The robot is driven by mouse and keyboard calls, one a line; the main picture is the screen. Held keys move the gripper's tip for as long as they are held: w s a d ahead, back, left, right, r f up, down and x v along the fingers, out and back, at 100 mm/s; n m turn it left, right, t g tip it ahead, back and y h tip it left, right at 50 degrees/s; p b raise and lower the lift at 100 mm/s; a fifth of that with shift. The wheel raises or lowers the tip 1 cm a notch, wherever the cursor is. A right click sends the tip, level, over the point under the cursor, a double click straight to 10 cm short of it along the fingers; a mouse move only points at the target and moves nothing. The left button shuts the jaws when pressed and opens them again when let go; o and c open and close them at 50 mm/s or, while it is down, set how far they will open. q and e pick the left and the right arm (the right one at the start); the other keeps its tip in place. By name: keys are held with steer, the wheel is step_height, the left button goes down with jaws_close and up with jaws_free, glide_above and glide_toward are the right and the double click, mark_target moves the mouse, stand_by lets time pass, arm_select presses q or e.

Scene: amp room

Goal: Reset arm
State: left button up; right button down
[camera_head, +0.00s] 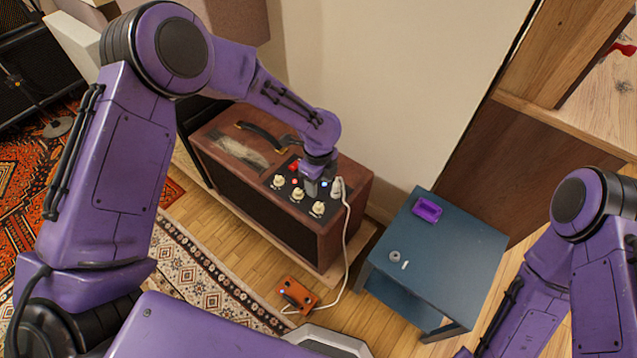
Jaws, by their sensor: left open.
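My left arm, purple with black joints, reaches in from the left over a brown amp (358,189). My left gripper (316,188) is open at the amp's black control panel, close to a white cable plug (337,188). The arm's wrist covers part of the panel, and I cannot tell whether the fingers touch it. Cream knobs (318,208), a red switch and small lights show on the panel. My right arm is at the right edge, and its gripper is out of view.
A blue side table (460,245) to the right holds a purple tray (427,209) and small items. An orange pedal (297,294) lies on the floor, with a white cable running up to the amp. Patterned rugs (200,275) lie at left. A wall stands behind.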

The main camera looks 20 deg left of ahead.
arm_select(q)
steer(key=d+f+n+t+h, duration=0.3)
steer(key=d+n+h, duration=0.15)
steer(key=n, duration=0.65)
steer(key=s+a+f+n+t, duration=0.1)
steer(key=s+n, duration=0.1)
steer(key=n, duration=0.1)
steer(key=s+a+f+n+y, duration=0.1)
steer(key=s+a+f+n, duration=0.1)
steer(key=n, duration=0.1)
steer(key=s+a+f+n+t+y, duration=0.1)
steer(key=s+a+n, duration=0.1)
steer(key=n, duration=0.2)
steer(key=shift+s+f+t, duration=0.2)
steer(key=shift+f+t, duration=0.05)
steer(key=shift+t, duration=0.05)
steer(key=s+a+f+n+g+y, duration=0.1)
steer(key=s+a+n+y, duration=0.2)
steer(key=s+a, duration=0.4)
steer(key=s+a+f+n+g+y+p, duration=0.1)
steer(key=s+a, duration=0.7)
steer(key=s, duration=0.8)
steer(key=f+n+y, duration=0.1)
steer(key=n+y, duration=0.1)
steer(key=n, duration=0.1)
steer(key=shift+s+n, duration=0.15)
steer(key=shift+n, duration=0.25)
steer(key=shift+f, duration=0.1)
